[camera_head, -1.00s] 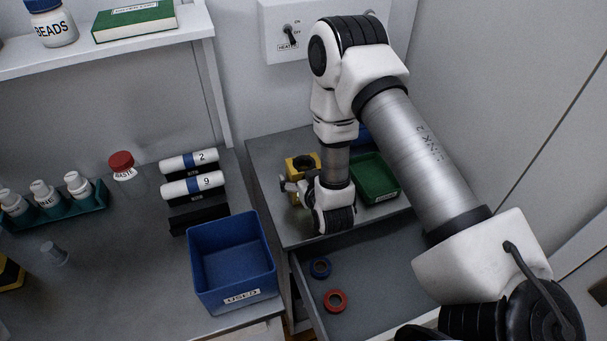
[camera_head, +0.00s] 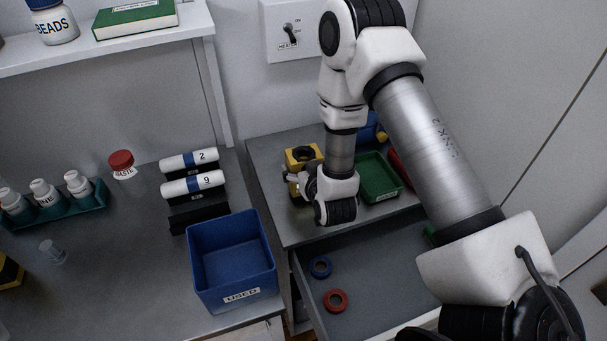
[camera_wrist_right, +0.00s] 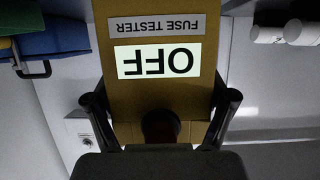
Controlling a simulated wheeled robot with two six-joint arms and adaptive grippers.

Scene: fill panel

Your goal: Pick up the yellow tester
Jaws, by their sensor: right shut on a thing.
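The yellow tester (camera_head: 303,157) is on top of the grey drawer cabinet, next to the green tray. In the right wrist view the tester (camera_wrist_right: 158,25) fills the middle, with a "FUSE TESTER" label and a display reading OFF, both upside down. My right gripper (camera_head: 296,180) is at the tester's near side and partly hides its lower part. In the wrist view its two fingers (camera_wrist_right: 162,118) press on both sides of the tester, shut on it. I cannot tell whether the tester touches the cabinet top. My left gripper is not in view.
A green tray (camera_head: 378,181) stands right of the tester, with a blue thing behind it. The open drawer (camera_head: 385,270) below holds a blue ring and a red ring (camera_head: 336,300). A blue USED bin (camera_head: 232,262) stands on the left counter.

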